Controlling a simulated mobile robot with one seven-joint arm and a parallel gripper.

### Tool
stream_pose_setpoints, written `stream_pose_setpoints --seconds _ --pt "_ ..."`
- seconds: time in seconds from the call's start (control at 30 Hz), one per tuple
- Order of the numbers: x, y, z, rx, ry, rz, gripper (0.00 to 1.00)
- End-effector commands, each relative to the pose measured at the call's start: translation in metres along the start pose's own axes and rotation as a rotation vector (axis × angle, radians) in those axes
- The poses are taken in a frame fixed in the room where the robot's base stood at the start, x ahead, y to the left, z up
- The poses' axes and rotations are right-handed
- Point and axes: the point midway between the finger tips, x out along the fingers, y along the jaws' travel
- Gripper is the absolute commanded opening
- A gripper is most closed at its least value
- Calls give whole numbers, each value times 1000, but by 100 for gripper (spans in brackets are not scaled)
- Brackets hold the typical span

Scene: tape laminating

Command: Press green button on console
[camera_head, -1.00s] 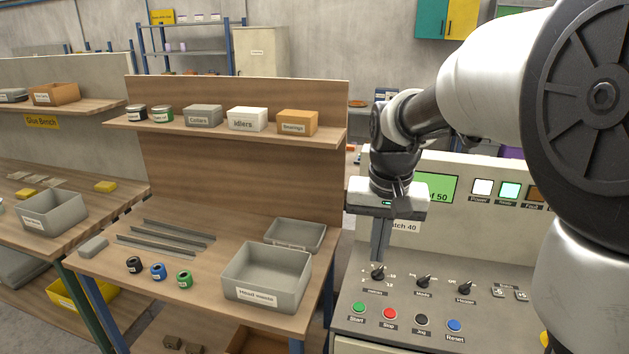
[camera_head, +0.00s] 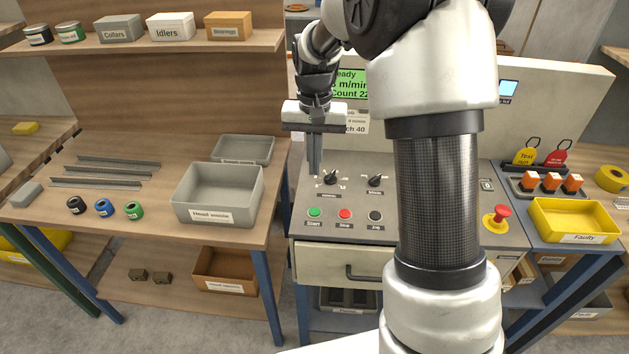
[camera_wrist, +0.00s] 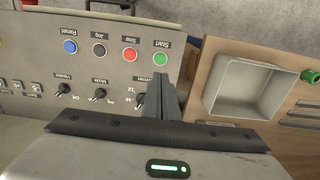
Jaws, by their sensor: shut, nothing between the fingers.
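The green Start button (camera_head: 314,212) is at the front left of the grey console top (camera_head: 360,240). In the wrist view the green button (camera_wrist: 160,59) lies just beyond my fingertips. My gripper (camera_head: 314,172) is shut and empty. It points down above the left part of the console, behind the green button and apart from it. My shut fingers (camera_wrist: 163,82) also show in the wrist view. The red Stop button (camera_head: 345,214) sits right of the green one, and the black Jog button (camera_head: 375,215) right of that.
Rotary knobs (camera_head: 331,178) stand behind the buttons, close to my fingers. A red emergency stop (camera_head: 501,212) is at the console's right. A wooden bench with a grey bin (camera_head: 218,216) stands left. A yellow tray (camera_head: 580,238) is on the right. My arm hides the console's middle.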

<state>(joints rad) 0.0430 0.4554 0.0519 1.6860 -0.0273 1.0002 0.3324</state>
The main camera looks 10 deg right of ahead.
Motion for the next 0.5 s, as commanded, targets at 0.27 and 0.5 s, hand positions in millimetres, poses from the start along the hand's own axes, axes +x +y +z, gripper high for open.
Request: stream_pose_setpoints --seconds 0.27,0.5 --pt "56 0 1 0 -6 1 0" --pt "103 0 1 1 -4 1 0"
